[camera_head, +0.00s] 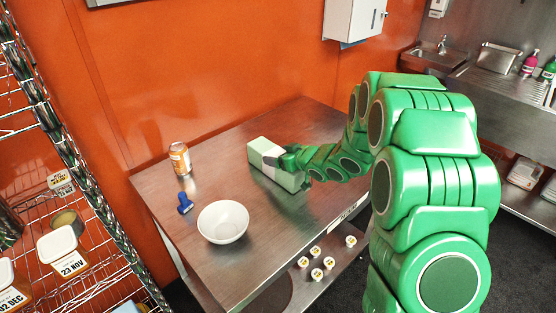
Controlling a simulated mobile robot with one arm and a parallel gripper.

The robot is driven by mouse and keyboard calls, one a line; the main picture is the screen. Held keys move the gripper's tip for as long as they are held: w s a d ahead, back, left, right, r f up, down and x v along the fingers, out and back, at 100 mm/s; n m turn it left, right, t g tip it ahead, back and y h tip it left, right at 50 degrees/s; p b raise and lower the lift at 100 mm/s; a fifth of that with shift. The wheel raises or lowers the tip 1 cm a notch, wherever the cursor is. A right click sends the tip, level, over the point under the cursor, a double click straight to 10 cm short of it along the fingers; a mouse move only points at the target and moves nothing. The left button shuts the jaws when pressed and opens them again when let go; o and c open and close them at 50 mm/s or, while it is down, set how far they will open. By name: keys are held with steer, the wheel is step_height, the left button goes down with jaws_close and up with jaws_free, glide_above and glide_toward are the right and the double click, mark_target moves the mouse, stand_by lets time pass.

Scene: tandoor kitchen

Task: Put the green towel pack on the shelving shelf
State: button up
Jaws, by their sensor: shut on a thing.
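The green towel pack (258,146) is a pale green box with a white band, on or just above the steel table (225,277). I cannot tell whether it touches the tabletop. My gripper (288,161) is at the pack's right side and shut on it; the fingers are small and partly hidden by the arm. The wire shelving (95,198) stands at the left edge, with a dark post toward the table. Its shelves hold several white-lidded tubs and a round container.
On the table are an orange can (180,158), a white bowl (223,222) and a small blue object (185,204). Small labelled pots (316,274) sit on the table's lower shelf. The orange wall bounds the back. A steel sink counter (505,88) is at the right.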

steer(key=shift+r, duration=0.5)
step_height(320, 180, up, 2)
steer(key=shift+r, duration=0.15)
steer(key=s+r, duration=0.3)
steer(key=s+d+r, duration=0.1)
steer(key=r, duration=0.1)
steer(key=shift+s+r, duration=0.2)
steer(key=shift+s, duration=0.05)
steer(key=s+d+r, duration=0.2)
steer(key=s+r, duration=0.2)
steer(key=s, duration=0.5)
steer(key=w+d+f+m+t+h, duration=0.4)
steer(key=w+d+f+m+h, duration=0.5)
steer(key=d, duration=0.5)
steer(key=shift+w+f, duration=0.15)
steer(key=shift+w, duration=0.45)
steer(key=shift+d, duration=0.1)
stand_by(0.9)
